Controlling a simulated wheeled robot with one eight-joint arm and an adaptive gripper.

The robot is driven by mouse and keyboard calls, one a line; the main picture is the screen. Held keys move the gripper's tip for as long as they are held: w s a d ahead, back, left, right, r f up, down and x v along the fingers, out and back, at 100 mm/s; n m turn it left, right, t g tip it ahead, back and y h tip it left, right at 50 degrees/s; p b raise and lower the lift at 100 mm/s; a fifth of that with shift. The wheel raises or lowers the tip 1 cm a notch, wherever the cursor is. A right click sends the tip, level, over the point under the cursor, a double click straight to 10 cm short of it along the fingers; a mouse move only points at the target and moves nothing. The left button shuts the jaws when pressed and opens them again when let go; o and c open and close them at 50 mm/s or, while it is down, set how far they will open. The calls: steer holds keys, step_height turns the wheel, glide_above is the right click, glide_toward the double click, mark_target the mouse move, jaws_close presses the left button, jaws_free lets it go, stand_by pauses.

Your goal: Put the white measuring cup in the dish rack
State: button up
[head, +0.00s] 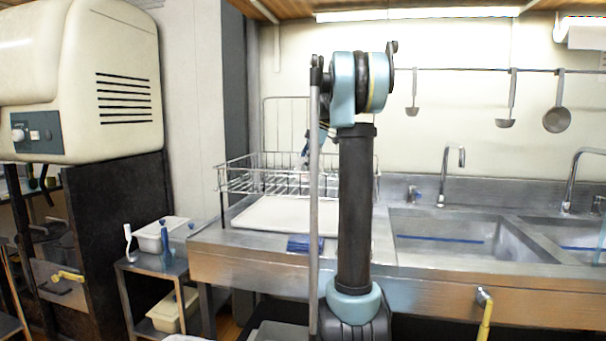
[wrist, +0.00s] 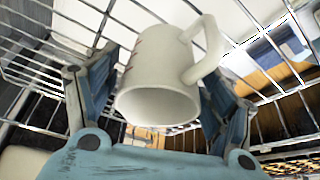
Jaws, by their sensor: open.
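The white measuring cup (wrist: 155,70) is between the two fingers of my gripper (wrist: 165,82) in the wrist view. Its round mouth faces the camera and its handle is at the upper right. My gripper is open, with a finger on either side of the cup; I cannot tell whether either touches it. Wires of the dish rack (wrist: 50,85) surround the cup and fingers in that view. In the head view the wire dish rack (head: 240,187) stands on the left of the counter. My arm hides part of the rack there, and the cup is not clear.
A white drain tray (head: 262,216) lies under the rack. A sink (head: 470,235) with a faucet (head: 442,180) is to the right. Ladles (head: 508,110) hang on the wall rail. A small side table (head: 150,266) with a white bin (head: 160,238) stands left of the counter.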

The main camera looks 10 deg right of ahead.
steer(key=v, duration=0.9)
steer(key=shift+d+r, duration=0.15)
steer(key=shift+r, duration=0.2)
